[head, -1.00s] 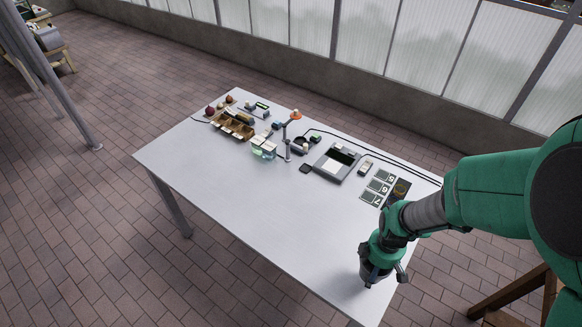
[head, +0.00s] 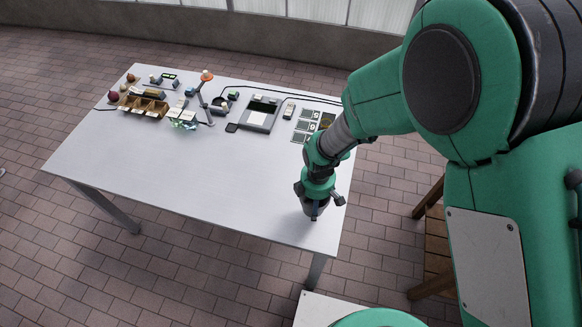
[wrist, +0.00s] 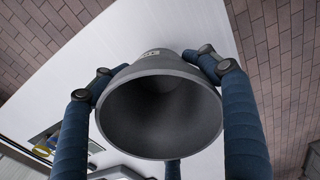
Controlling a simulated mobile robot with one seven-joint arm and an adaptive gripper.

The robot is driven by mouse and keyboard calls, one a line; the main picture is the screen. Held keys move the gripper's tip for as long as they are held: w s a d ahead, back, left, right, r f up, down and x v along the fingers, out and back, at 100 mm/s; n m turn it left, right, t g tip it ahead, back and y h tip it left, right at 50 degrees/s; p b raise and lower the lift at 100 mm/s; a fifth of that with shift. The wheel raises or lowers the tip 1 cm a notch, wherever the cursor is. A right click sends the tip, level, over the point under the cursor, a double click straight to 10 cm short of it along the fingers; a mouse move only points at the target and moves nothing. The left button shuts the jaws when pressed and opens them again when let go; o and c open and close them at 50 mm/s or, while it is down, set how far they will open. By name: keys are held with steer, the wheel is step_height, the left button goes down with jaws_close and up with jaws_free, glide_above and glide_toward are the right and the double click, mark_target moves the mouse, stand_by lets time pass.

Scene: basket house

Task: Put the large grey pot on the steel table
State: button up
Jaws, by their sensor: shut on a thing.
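The large grey pot (wrist: 160,118) fills the middle of the wrist view, with its round open mouth facing the camera. My gripper (wrist: 160,85) is shut on it, with dark blue fingers against its outside. In the head view my gripper (head: 316,200) holds the pot (head: 313,211) over the near right end of the steel table (head: 190,180). Most of the pot is hidden there by the gripper. I cannot tell whether its base touches the tabletop or hangs just above it.
A wooden sorting box (head: 143,104), a lamp (head: 207,77), a grey device (head: 259,114) and numbered cards (head: 306,126) stand along the table's far side. The table's front middle is bare. A wooden stool (head: 432,240) stands right of the table.

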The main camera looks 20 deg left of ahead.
steer(key=w+a, duration=0.2)
steer(key=w, duration=0.2)
steer(key=w+a+f+b, duration=0.1)
steer(key=w+a, duration=0.2)
steer(key=w, duration=0.1)
steer(key=w+a, duration=0.2)
steer(key=w, duration=0.3)
steer(key=shift+a+f+b, duration=0.2)
steer(key=shift+a+b, duration=0.1)
steer(key=shift+f, duration=0.15)
steer(key=shift+f+b, duration=0.35)
steer(key=shift+f, duration=1.25)
steer(key=shift+f, duration=0.2)
steer(key=o, duration=1.1)
steer(key=shift+o, duration=0.2)
steer(key=shift+r, duration=0.15)
step_height(320, 180, up, 12)
steer(key=p, duration=0.2)
